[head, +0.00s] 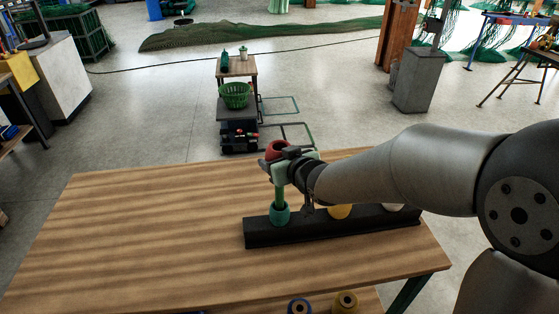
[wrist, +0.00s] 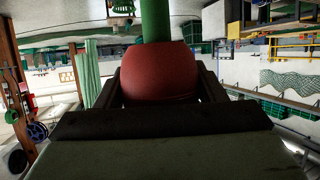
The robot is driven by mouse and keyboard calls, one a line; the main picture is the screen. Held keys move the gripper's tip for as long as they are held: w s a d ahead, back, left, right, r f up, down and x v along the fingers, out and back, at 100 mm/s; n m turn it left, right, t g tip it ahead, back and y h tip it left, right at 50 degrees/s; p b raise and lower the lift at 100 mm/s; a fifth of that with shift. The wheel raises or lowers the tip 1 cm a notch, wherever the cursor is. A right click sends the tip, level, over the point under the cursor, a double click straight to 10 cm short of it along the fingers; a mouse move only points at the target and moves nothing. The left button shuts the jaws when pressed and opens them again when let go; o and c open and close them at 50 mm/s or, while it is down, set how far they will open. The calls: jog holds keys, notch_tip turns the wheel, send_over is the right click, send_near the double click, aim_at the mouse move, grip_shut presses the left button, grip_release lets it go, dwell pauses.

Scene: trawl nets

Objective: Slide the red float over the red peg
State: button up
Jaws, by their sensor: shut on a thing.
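The red float (head: 277,148) is held in my gripper (head: 284,157), high over the left part of the black rack (head: 330,231). In the wrist view the float (wrist: 160,74) sits between both fingers (wrist: 160,88). A green peg (head: 279,185) rises from the rack just below the float, with a green float (head: 279,213) at its base. The peg (wrist: 155,20) also meets the float's edge in the wrist view. I cannot tell whether the float is around it or only in front. A yellow float (head: 340,211) is farther right, partly behind my arm. I cannot make out a red peg.
The rack stands on a wooden table (head: 150,230), clear on its left. Two ring-shaped pieces, one blue (head: 299,307) and one yellowish (head: 346,302), show at the front edge. A cart with a green basket (head: 235,95) stands beyond the table.

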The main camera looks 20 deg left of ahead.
aim_at(276, 143)
jog(key=shift+r+p, duration=1.65)
jog(key=shift+r, duration=0.65)
